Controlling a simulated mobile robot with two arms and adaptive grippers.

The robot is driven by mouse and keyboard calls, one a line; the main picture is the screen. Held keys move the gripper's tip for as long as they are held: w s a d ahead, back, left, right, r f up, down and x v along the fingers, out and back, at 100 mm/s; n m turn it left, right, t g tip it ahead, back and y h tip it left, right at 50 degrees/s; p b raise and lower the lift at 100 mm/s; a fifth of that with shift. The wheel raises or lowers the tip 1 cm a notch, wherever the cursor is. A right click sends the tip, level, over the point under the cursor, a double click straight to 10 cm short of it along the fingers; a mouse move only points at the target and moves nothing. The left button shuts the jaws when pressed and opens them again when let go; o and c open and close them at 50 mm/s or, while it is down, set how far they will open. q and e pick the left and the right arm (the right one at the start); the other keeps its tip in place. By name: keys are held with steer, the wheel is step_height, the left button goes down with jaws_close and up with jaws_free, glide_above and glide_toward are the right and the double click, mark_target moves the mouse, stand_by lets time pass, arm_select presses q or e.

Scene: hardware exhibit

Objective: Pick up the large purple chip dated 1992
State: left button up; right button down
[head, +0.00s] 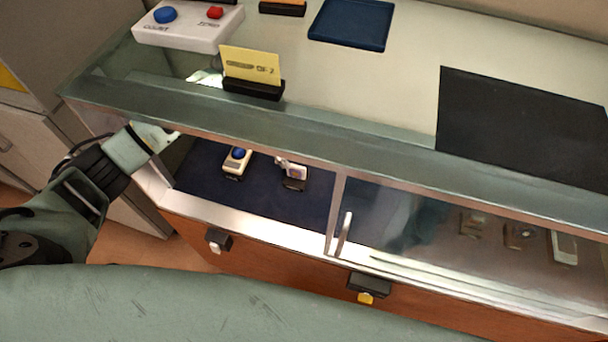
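I cannot make out any chip clearly dated 1992; no date is readable at this size. Inside the left part of the glass display case (140,92) is a small light item with a purplish face (296,171) on a dark stand; I cannot tell if it is the purple chip. Left of it is a white item with a blue top (237,160). My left arm comes in from the left, and my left gripper (168,134) is at the case's left end, apart from both items. Its fingers are largely hidden, so its opening is unclear. My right gripper is out of view.
A glass pane with a metal handle (345,232) covers the right part, with several items behind it. The left front looks open. On top are a white box with buttons (190,24), a yellow card (250,65), a blue tray (351,24) and a black panel (525,127).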

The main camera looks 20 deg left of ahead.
mark_target(294, 166)
arm_select(q)
steer(key=x, duration=0.6)
steer(key=shift+s+d+f, duration=0.1)
steer(key=shift+d+f, duration=0.05)
steer(key=shift+f, duration=0.05)
jaws_close()
